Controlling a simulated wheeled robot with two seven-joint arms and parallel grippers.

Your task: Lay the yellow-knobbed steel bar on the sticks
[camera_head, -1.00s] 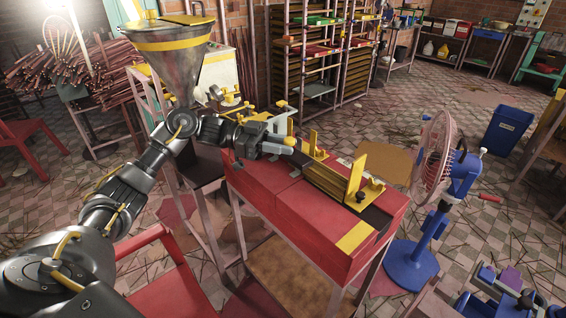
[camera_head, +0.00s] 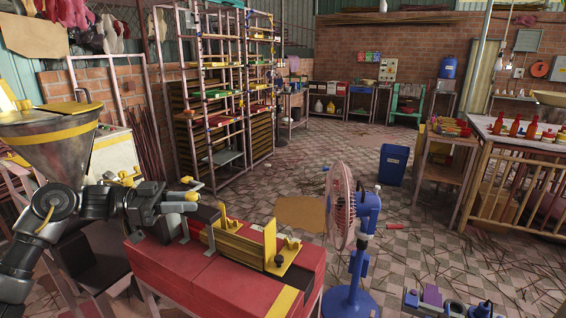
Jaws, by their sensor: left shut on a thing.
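My left gripper (camera_head: 178,206) is at the lower left, above the far left end of the red bench (camera_head: 225,285). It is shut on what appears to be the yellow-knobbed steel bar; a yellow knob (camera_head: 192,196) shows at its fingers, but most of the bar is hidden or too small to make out.
A steel hopper with a yellow rim (camera_head: 50,140) stands behind my left arm. A blue fan (camera_head: 345,215) stands right of the bench. Racks with trays (camera_head: 215,110) stand behind. A blue bin (camera_head: 393,165) is farther back. The tiled floor between is mostly open.

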